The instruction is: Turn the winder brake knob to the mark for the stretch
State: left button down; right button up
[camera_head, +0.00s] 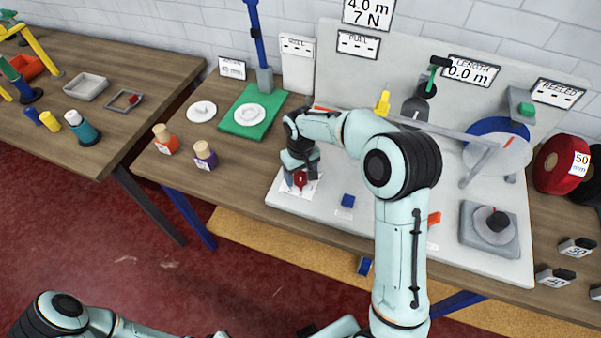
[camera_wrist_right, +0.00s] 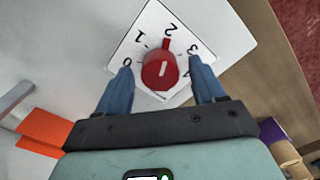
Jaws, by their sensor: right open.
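The red brake knob (camera_wrist_right: 160,72) stands on a white square dial plate (camera_wrist_right: 215,25) marked 0 to 4. Its red pointer tab points at about the 2. My right gripper (camera_wrist_right: 161,74) is open, with one blue finger on each side of the knob; whether either finger touches it I cannot tell. In the head view my right gripper (camera_head: 300,178) reaches down over the dial plate (camera_head: 284,188) at the front left of the grey board, and the red knob (camera_head: 300,179) shows between the fingers. My left arm shows along the bottom edge, without visible fingers.

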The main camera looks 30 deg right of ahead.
jog(key=c, duration=1.1)
jog(key=shift+o, duration=0.2)
jog(key=m, duration=0.9)
jog(key=shift+m, duration=0.3)
jog(key=o, duration=1.1)
jog(key=shift+c, duration=0.2)
